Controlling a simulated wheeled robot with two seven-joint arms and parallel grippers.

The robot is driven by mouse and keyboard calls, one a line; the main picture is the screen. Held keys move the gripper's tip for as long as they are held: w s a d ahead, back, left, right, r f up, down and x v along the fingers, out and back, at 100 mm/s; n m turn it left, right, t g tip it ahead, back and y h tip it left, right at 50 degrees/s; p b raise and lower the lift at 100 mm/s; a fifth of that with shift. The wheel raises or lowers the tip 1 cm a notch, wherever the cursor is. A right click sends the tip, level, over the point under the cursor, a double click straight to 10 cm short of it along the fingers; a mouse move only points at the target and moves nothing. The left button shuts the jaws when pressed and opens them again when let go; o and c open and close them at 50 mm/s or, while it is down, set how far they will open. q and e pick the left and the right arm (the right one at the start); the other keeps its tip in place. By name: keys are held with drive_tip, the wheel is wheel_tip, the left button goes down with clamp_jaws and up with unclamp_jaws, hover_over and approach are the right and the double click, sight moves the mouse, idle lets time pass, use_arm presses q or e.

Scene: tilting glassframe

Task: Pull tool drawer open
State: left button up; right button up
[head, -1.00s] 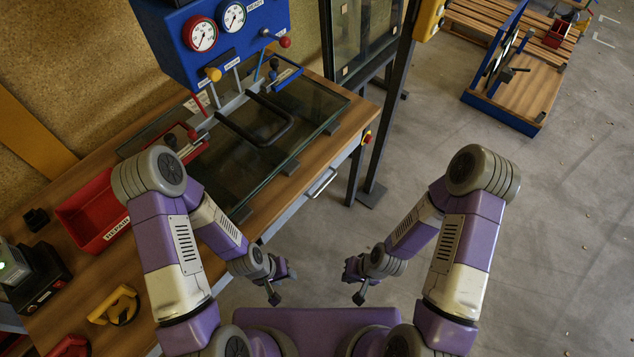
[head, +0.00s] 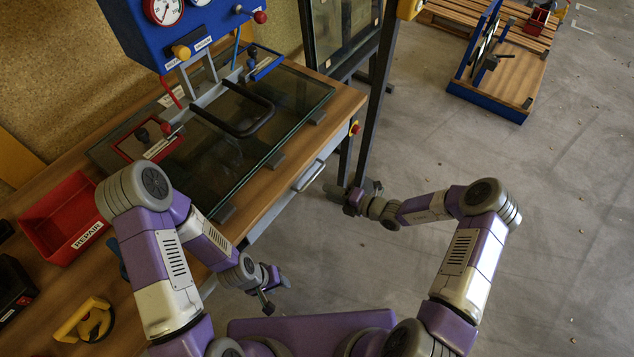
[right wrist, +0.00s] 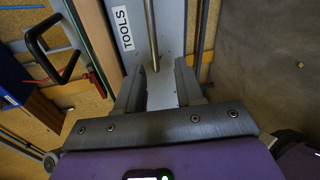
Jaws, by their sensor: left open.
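The tool drawer (head: 283,206) is a grey front under the bench's right edge, flush with it. Its metal bar handle (head: 309,176) shows in the head view. In the right wrist view the drawer front (right wrist: 172,40) carries a TOOLS label (right wrist: 122,28), and the handle (right wrist: 152,35) runs up the picture. My right gripper (head: 340,193) is just right of the handle in the head view. In the wrist view its fingers (right wrist: 158,92) are apart, with the handle's end in line with the gap; nothing is gripped. My left gripper (head: 275,290) is open and empty, below the bench edge.
The wooden bench (head: 262,207) bears a glass panel (head: 235,165) with a black handle, a red REPAIR bin (head: 62,215) and a yellow-handled tool (head: 83,318). A dark post (head: 378,100) stands behind the right gripper.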

drive_tip(key=w+a+f+m+t+b, duration=0.1)
drive_tip(key=w+a+b, duration=0.1)
drive_tip(key=w+a, duration=0.2)
drive_tip(key=shift+w+a+m, duration=0.3)
drive_tip(key=shift+w, duration=0.9)
clamp_jaws()
